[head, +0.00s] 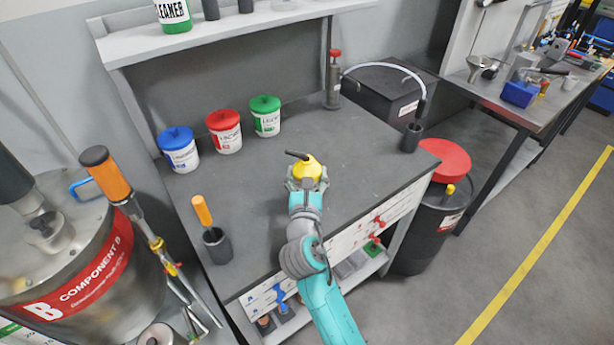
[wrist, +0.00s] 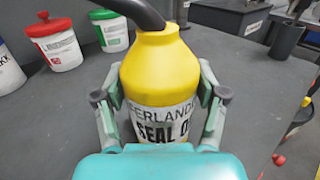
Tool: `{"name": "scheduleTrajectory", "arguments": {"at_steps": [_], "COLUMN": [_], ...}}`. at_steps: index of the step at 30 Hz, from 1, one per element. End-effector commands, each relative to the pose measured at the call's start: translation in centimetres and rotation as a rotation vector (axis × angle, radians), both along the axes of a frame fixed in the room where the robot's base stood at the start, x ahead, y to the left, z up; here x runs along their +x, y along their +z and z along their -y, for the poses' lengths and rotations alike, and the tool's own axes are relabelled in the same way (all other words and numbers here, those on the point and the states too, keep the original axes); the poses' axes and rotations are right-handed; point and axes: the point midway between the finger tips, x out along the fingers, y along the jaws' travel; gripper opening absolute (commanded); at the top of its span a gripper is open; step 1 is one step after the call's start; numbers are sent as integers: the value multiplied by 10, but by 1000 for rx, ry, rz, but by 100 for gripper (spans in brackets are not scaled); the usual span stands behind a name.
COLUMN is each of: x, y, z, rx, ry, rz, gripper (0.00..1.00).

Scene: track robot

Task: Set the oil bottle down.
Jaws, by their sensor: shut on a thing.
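The oil bottle (wrist: 160,75) is yellow with a white label and a dark bent spout. My gripper (wrist: 162,110) is shut on it, with one finger on each side of the label. In the head view the bottle (head: 307,168) shows over the grey workbench (head: 260,215), near its middle, with my gripper (head: 306,182) around it. It looks upright. Its base is hidden by my gripper and arm, so I cannot tell whether it touches the bench top.
Blue (head: 179,150), red (head: 224,132) and green (head: 265,116) lidded tubs stand along the back left of the bench. A dark cup with an orange-handled tool (head: 217,245) stands at the front left. A pump bottle (head: 333,85) and dark cup (head: 411,138) stand rightward. Bench around the bottle is clear.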

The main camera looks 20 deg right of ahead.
Motion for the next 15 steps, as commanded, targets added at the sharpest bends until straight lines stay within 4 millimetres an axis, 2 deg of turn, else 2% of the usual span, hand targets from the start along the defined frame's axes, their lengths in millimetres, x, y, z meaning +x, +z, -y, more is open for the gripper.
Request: {"name": "scheduleTrajectory", "arguments": {"at_steps": [3,14,15], "x": [0,0,0], "y": [-6,-9,-11], "z": [0,0,0], "rx": [-1,0,1], "ry": [0,1,1], "rz": [3,3,1], "gripper": [14,14,74]}}
